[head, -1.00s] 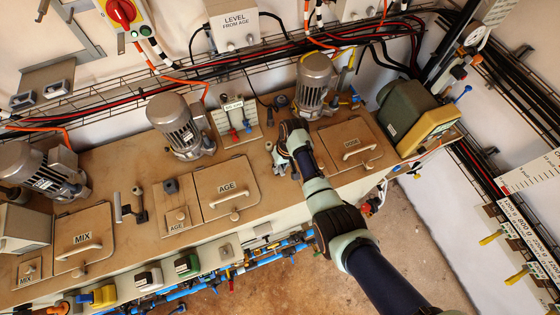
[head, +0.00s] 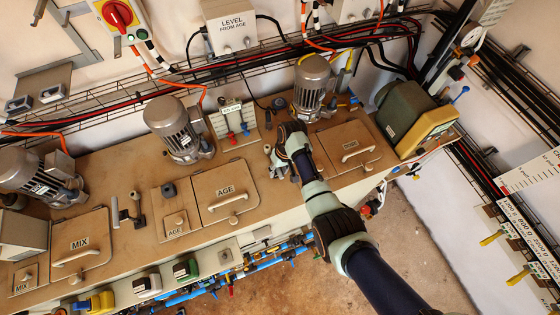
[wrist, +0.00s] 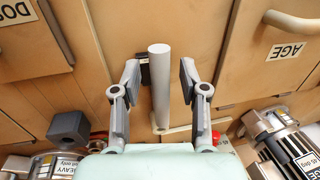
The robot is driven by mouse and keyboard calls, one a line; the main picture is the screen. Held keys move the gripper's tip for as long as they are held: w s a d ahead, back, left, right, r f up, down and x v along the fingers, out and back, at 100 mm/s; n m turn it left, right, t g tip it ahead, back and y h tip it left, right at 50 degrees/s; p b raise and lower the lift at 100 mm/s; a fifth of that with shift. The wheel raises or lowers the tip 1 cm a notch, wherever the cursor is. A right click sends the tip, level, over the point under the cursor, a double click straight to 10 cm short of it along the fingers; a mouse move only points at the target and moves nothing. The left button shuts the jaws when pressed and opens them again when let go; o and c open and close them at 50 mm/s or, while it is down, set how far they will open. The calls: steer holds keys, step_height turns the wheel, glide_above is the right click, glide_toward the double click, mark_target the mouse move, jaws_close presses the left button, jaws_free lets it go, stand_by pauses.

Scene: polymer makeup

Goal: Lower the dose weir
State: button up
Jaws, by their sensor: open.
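My gripper (head: 281,166) is low over the tan deck, between the AGE hatch (head: 226,190) and the DOSE hatch (head: 349,146). In the wrist view, the two fingers of my gripper (wrist: 160,82) are open, one on each side of a grey round bar (wrist: 160,95). This bar appears to be the dose weir's handle. A gap shows between the bar and the right finger; the left finger is closer, and I cannot tell whether it touches. A small dark block (wrist: 145,70) shows behind the left finger. In the head view my gripper mostly hides the weir.
A similar grey handle (head: 130,212) stands between the MIX hatch (head: 80,244) and the AGE hatch. A motor (head: 311,82) stands just behind my gripper. A green and yellow unit (head: 412,118) is at the deck's right end. Hatch handles stick up on both sides.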

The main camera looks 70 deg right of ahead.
step_height(320, 180, up, 11)
steer(key=s+d, duration=0.1)
steer(key=shift+s+d, duration=0.25)
steer(key=shift+s, duration=0.1)
stand_by(0.3)
